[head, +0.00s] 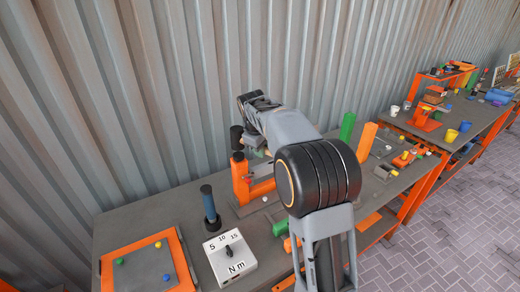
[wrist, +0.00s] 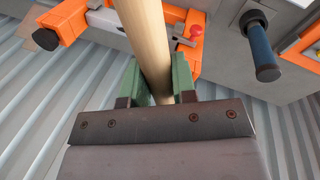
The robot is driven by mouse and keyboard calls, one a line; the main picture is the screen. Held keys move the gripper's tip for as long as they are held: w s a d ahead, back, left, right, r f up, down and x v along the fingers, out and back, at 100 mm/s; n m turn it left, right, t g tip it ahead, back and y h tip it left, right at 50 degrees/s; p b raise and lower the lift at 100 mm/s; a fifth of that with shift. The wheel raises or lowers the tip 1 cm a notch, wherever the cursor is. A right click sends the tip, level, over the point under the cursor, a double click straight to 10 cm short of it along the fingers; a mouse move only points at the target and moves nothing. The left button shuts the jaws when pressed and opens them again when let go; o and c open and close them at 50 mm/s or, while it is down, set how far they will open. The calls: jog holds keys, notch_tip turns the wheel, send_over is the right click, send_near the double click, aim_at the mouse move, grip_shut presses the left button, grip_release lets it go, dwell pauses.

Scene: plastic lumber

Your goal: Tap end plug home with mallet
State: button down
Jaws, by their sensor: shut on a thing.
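My gripper (wrist: 157,82) is shut on a pale wooden handle (wrist: 146,35), which I take to be the mallet's. The handle runs up out of the wrist view, so its head is out of sight there. In the head view a black cylinder (head: 237,137), likely the mallet head, shows just left of my arm, above an upright orange post (head: 240,180). I cannot tell whether it touches the post. My arm hides most of the gripper in the head view. I cannot make out the end plug clearly; the post's top has a dark patch.
A blue-handled tool (head: 209,205) stands upright left of the post. A white dial box (head: 230,258) and an orange-edged panel (head: 108,272) with coloured knobs lie nearer. Green (head: 347,127) and orange (head: 366,142) posts stand to the right. A corrugated wall (head: 180,80) backs the bench.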

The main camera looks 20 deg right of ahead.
jog(key=shift+r+p, duration=0.5)
jog(key=shift+p, duration=0.5)
jog(key=shift+f, duration=0.6)
jog(key=shift+f+b, duration=1.4)
jog(key=shift+f, duration=0.6)
jog(key=shift+r, duration=0.1)
